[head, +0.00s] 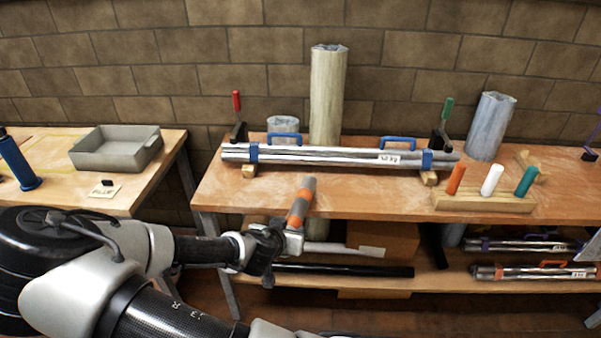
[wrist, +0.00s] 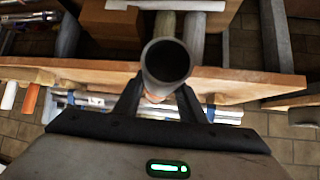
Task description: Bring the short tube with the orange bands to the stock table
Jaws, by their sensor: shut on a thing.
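The short tube with orange bands (head: 303,189) is grey and held tilted, upper end leaning right, in front of the right table's front edge in the head view. My gripper (head: 284,238) is shut on its lower part. In the wrist view the tube's open round end (wrist: 166,61) faces the camera between the dark fingers of my gripper (wrist: 160,98). Two wooden tables show, a left table (head: 140,188) and a right table (head: 240,203). I cannot tell from the pictures which is the stock table.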

